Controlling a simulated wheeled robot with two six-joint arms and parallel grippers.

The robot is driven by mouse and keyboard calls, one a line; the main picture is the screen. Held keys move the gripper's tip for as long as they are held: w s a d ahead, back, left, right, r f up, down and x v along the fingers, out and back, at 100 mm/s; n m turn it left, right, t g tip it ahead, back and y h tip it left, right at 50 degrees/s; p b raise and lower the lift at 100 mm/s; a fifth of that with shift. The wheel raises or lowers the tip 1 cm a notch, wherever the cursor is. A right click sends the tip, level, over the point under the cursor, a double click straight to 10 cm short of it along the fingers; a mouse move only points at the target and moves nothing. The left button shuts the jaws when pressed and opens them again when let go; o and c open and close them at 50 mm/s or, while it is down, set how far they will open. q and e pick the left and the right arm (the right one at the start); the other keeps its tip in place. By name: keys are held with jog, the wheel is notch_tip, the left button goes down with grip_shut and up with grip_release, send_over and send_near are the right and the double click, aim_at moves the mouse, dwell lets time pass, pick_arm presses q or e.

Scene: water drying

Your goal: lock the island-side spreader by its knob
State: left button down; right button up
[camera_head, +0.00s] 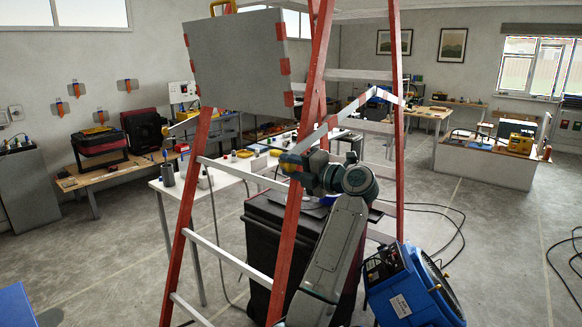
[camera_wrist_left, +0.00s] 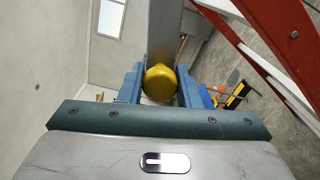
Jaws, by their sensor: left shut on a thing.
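A stepladder with red side rails (camera_head: 286,235) and pale rungs stands open in front of me. A pale spreader bar with red bands (camera_head: 335,118) slopes across it in the head view, rising to a bend at upper right. My left gripper (camera_head: 291,161) is at the lower left end of this bar, beside a red rail. In the left wrist view the gripper (camera_wrist_left: 160,88) is shut on a round yellow knob (camera_wrist_left: 160,82), one finger on each side. A grey bar (camera_wrist_left: 165,35) runs up behind the knob. My right gripper is not in view.
A blue machine (camera_head: 410,290) stands on the floor at the ladder's right foot. A black bin (camera_head: 270,240) is behind the ladder. Cables (camera_head: 448,222) lie on the floor at right. A white-sided workbench (camera_head: 480,165) stands farther back, with open floor before it.

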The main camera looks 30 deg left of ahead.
aim_at(290, 151)
pick_arm(q)
jog(key=r+m+p, duration=0.1)
jog(key=r+p, duration=0.2)
jog(key=shift+s+r+m, duration=0.1)
jog(key=shift+s+m, duration=0.1)
jog(key=shift+m, duration=0.2)
jog(key=shift+r+m+p, duration=0.5)
jog(key=c, duration=1.1)
grip_release()
